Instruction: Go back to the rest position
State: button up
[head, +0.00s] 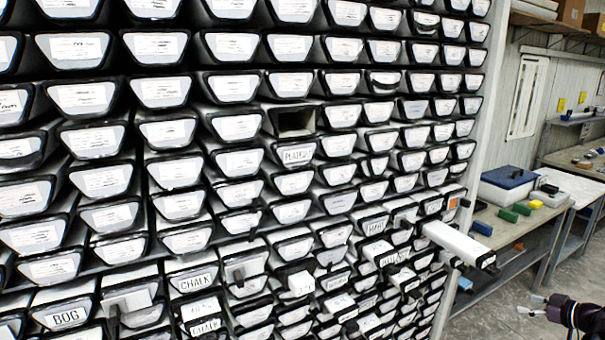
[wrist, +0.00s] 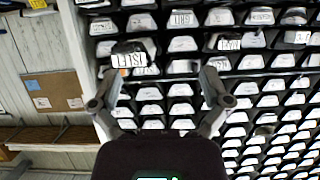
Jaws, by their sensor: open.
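My gripper (head: 533,306) shows at the lower right edge of the head view, in front of the floor and to the right of the rack. Its two fingers are spread with nothing between them. In the wrist view my gripper (wrist: 160,86) is also open and empty, with the rack face beyond it. The large rack (head: 445,300) holds many white, labelled core liners in rows. One liner (head: 460,244) sticks well out of the rack at the right. Most of my arm is out of the head view.
One rack slot (head: 294,122) is open and dark. Several other liners protrude in the lower rows. A bench (head: 520,222) at the right carries a white box with a blue lid (head: 508,184) and coloured blocks. Bare floor (head: 490,318) shows below it.

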jog(key=w+a+f+g, duration=0.2)
jog(key=a+f, duration=0.1)
jog(key=a, duration=0.5)
jog(key=w+a+f+m+g, duration=0.1)
jog(key=w+a+f+g, duration=0.1)
jog(key=a, duration=0.7)
jog(key=w+a+f+g, duration=0.2)
jog(key=a+f+g, duration=0.1)
jog(key=a, duration=0.5)
jog(key=s+a+f+m+g+h, duration=0.1)
jog(key=s+a+f+g+h, duration=0.1)
jog(key=a, duration=1)
jog(key=s+a+f+m+g+h+b, duration=0.1)
jog(key=s+a, duration=0.4)
jog(key=a, duration=0.8)
jog(key=shift+s+f+m+g+h, duration=0.2)
jog(key=shift+f+m+g+h, duration=0.55)
jog(key=shift+g+h, duration=0.35)
